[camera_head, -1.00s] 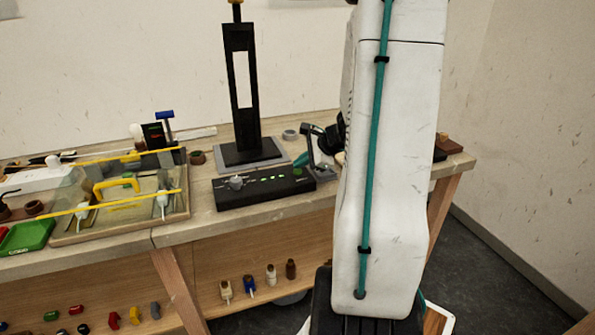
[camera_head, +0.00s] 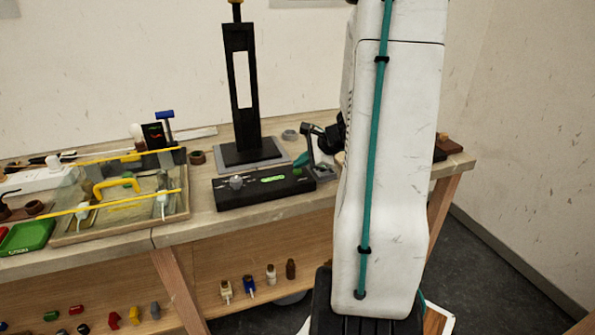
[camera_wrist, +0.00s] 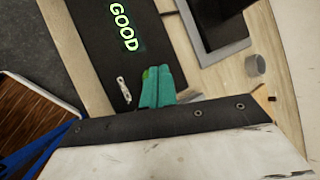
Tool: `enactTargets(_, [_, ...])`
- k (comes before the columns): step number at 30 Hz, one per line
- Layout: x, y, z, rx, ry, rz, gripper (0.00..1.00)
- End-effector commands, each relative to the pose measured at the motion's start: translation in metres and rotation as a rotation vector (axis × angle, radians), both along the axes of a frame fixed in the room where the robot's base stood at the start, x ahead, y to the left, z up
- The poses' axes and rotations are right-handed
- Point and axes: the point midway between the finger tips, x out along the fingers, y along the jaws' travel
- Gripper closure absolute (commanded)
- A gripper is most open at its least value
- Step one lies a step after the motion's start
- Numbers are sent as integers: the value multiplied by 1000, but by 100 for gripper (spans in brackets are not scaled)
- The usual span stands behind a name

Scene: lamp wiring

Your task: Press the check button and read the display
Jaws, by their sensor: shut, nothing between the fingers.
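The black tester box (camera_head: 262,190) lies on the bench in front of the tall black stand. Its display lights green in the head view (camera_head: 273,178); in the wrist view the display (camera_wrist: 124,26) reads "GOOD". My gripper (camera_wrist: 157,74) has teal fingers, shut and empty, at the box's edge near a small pale marking. A bit of brighter green (camera_wrist: 149,73) shows at the fingertips; it may be the check button, mostly hidden by the fingers. Whether they touch it I cannot tell. In the head view the gripper (camera_head: 301,160) is small at the box's right end.
The tall black stand (camera_head: 240,90) rises behind the box on a grey base. A grey ring (camera_head: 290,134) lies beside it. A clear-topped tray (camera_head: 120,225) with yellow bars and a green tray (camera_head: 27,236) stand at left. My arm covers the bench's right part.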

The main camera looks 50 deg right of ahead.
Motion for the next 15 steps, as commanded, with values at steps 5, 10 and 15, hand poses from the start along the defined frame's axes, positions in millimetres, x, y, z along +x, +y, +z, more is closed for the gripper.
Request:
enactTargets(5, [0, 0, 9, -1, 0, 1, 100])
enactTargets(10, [0, 0, 9, -1, 0, 1, 100])
enactTargets(15, [0, 0, 11, -1, 0, 1, 100])
